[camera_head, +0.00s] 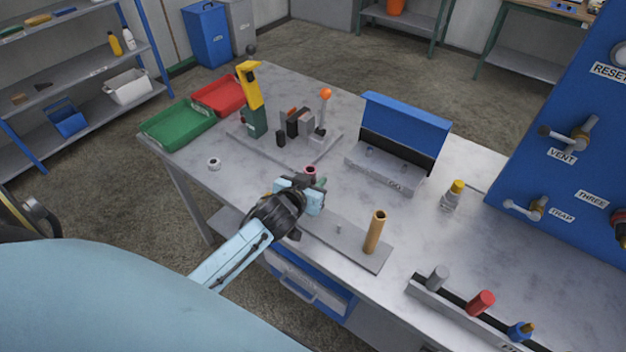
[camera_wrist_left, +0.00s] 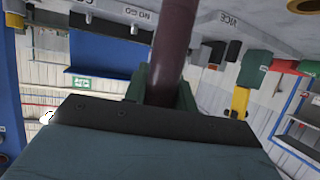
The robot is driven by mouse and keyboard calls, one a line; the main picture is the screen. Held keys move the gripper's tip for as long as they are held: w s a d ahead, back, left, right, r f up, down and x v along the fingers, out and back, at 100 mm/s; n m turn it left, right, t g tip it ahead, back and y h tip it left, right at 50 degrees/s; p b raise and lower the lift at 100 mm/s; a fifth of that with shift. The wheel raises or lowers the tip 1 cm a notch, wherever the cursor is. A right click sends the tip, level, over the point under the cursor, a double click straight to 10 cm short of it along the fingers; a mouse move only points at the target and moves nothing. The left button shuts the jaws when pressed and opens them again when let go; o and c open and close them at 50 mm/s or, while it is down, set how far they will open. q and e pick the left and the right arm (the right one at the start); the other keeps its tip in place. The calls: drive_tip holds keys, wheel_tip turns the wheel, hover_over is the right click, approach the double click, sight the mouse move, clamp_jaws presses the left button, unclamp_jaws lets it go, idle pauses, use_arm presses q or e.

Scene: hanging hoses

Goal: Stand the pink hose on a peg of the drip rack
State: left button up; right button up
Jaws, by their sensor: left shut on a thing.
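My left gripper (camera_head: 316,186) is shut on the pink hose (camera_head: 311,170). Only the hose's open top end shows above the fingers in the head view; its lower part is hidden. In the left wrist view the hose (camera_wrist_left: 174,45) is a dark pinkish-brown tube between the green finger pads. The drip rack (camera_head: 362,256) is a flat grey plate just right of and in front of my left gripper. It has a short bare peg (camera_head: 339,229) and a tan hose (camera_head: 375,232) standing upright near its right end. My gripper hides the rack's left end. My right gripper is not in view.
Behind are a blue-lidded gauge box (camera_head: 405,130), a grey plate with a vise-like fixture (camera_head: 301,124), and a yellow-and-green tool (camera_head: 251,98). Green (camera_head: 177,125) and red trays sit at left. A holder with several parts (camera_head: 450,300) is at front right.

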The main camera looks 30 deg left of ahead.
use_arm(q)
drive_tip(key=shift+f+b, duration=0.7)
drive_tip(key=shift+f, duration=0.3)
drive_tip(key=o, duration=1.1)
drive_tip(key=shift+s, duration=0.1)
drive_tip(key=v, duration=1.3)
drive_tip(key=shift+s+r+p, duration=0.1)
drive_tip(key=shift+p, duration=0.3)
